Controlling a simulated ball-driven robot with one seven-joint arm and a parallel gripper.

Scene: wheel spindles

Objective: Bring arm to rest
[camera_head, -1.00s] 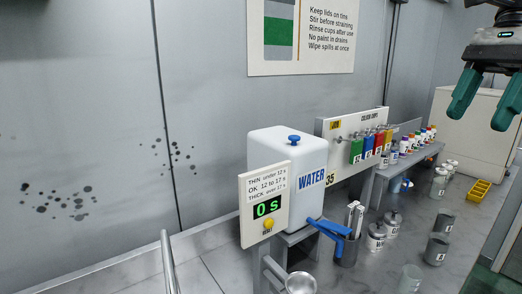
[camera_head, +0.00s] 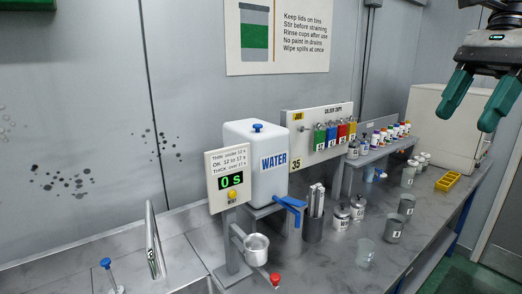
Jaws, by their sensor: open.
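My gripper (camera_head: 470,98) hangs at the upper right of the head view, with two green fingers spread apart and nothing between them. It is above the right part of the bench and in front of a pale cabinet. My arm is cut off by the top edge of the frame, so most of it is hidden. No object touches the fingers in this view.
The grey bench (camera_head: 330,262) holds a white water tank (camera_head: 256,175) with a blue tap, a timer panel (camera_head: 229,181) reading 0 s, a metal cup (camera_head: 257,248), several grey tins and a yellow tray (camera_head: 447,181). The pale cabinet (camera_head: 445,130) stands behind.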

